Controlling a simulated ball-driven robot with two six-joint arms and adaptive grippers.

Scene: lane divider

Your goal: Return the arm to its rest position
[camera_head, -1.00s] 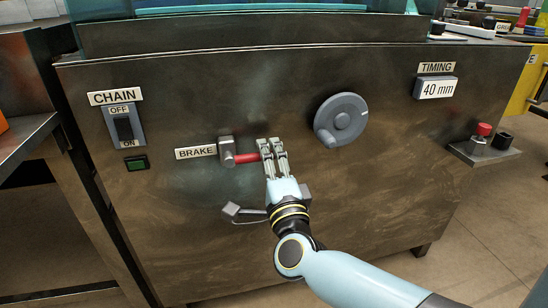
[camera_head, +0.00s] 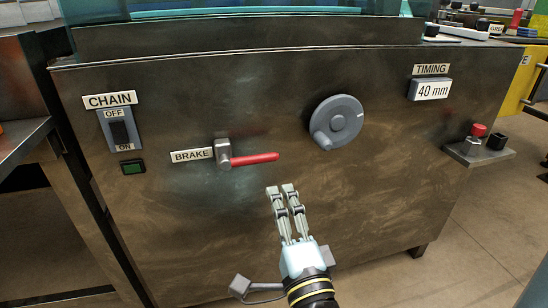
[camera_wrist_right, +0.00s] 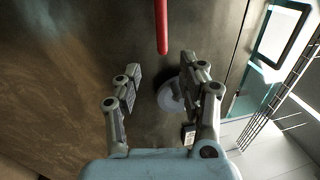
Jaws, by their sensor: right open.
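My right gripper (camera_head: 282,190) is in front of the machine's front panel, below the brake lever (camera_head: 255,159). The lever has a red handle that points right, roughly level, from a grey pivot. The gripper is apart from the lever and empty. In the right wrist view the two fingers (camera_wrist_right: 160,90) are spread, and the red handle (camera_wrist_right: 161,25) shows beyond them at the top. My left gripper does not show in these views.
The dark metal panel (camera_head: 190,240) carries a CHAIN switch (camera_head: 119,129), a green button (camera_head: 132,167), a grey hand dial (camera_head: 336,123) and a 40 mm timing display (camera_head: 430,89). A bracket with red and black knobs (camera_head: 479,148) juts out at right. Open floor (camera_head: 480,250) lies at lower right.

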